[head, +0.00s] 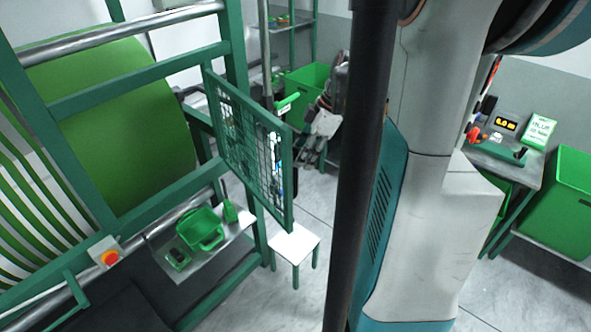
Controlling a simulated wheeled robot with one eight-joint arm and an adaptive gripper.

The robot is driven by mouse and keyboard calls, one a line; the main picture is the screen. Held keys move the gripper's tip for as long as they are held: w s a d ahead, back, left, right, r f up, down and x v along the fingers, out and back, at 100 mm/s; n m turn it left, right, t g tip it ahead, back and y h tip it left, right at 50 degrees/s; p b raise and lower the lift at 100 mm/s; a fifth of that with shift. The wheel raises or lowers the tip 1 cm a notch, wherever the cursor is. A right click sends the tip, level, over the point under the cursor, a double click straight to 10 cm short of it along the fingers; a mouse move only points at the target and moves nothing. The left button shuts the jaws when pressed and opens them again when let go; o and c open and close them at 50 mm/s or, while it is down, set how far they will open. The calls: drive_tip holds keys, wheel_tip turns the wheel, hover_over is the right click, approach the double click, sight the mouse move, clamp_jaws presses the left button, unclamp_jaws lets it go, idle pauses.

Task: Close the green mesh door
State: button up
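The green mesh door (250,140) stands open in the head view, swung out from the green machine frame (235,60). Its left edge is near the frame post and its right edge juts out into the aisle. A bright green bar (288,102), perhaps its handle, shows by the top right corner. What looks like my gripper (318,140), grey and black, is just right of the door's free edge, partly beside the dark column. I see no clear contact with the door. Its fingers are too small and dark to tell whether they are open.
A green roller (115,115) is inside the frame. A shelf (205,250) below carries a green tub (200,228). A white stool (292,246) stands under the door. A side table (505,160) and green bin (562,205) are at right. Open floor lies in front of the stool.

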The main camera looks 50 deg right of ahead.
hover_over(295, 192)
drive_tip(key=f, duration=0.6)
drive_tip(key=shift+w+d, duration=0.25)
drive_tip(key=shift+d, duration=0.05)
drive_tip(key=shift+r, duration=0.1)
clamp_jaws()
